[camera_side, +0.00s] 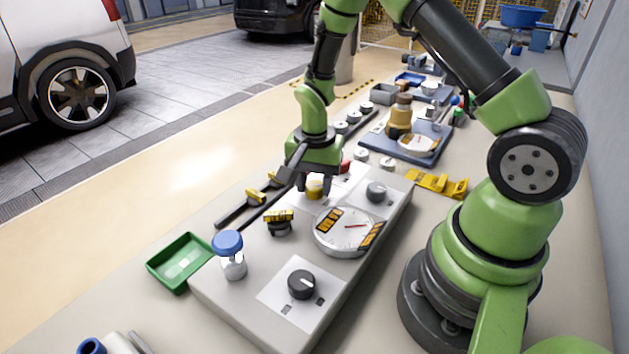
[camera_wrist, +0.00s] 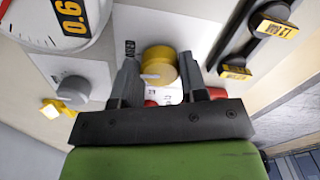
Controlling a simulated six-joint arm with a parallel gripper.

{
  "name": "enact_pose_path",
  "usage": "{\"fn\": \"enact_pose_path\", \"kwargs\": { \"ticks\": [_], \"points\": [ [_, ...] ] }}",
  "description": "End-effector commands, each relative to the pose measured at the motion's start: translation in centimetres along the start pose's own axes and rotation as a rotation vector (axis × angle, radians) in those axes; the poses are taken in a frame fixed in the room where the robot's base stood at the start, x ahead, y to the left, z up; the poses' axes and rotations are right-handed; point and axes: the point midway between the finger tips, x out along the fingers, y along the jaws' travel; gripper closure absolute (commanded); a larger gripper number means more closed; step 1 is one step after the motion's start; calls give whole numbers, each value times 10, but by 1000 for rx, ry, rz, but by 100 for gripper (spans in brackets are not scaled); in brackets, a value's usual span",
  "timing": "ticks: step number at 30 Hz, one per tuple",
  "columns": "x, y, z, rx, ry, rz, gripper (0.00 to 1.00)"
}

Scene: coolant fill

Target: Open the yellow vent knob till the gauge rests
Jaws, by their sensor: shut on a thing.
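The yellow vent knob (camera_side: 315,187) stands on the grey panel (camera_side: 225,290), under my gripper (camera_side: 317,184). In the wrist view my gripper (camera_wrist: 160,68) has one finger on each side of the yellow knob (camera_wrist: 160,62) and is shut on it. The white round gauge (camera_side: 343,238) is on the same panel, nearer the side camera. It has a thin red needle and yellow-black labels. Part of the gauge (camera_wrist: 28,28) shows at the upper left of the wrist view, with a label reading 0.6. Its exact reading is too small to tell.
A grey knob (camera_side: 376,190) sits right of the yellow one. A black knob (camera_side: 301,284), a blue-topped fitting (camera_side: 228,244) and a yellow-labelled knob (camera_side: 279,224) stand on the near panel. A green tray (camera_side: 160,265) lies left. A yellow rack (camera_side: 438,183) lies right; another gauge unit stands behind.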

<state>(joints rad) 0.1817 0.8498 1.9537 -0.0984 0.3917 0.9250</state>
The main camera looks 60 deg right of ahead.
Motion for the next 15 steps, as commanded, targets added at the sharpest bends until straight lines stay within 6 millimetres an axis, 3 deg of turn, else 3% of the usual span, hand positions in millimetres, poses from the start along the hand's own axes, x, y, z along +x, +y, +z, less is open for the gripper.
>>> {"fn": "enact_pose_path", "kwargs": {
  "ticks": [15],
  "points": [
    [-1, 0, 0, -472, 1, -1, 84]
  ]
}}
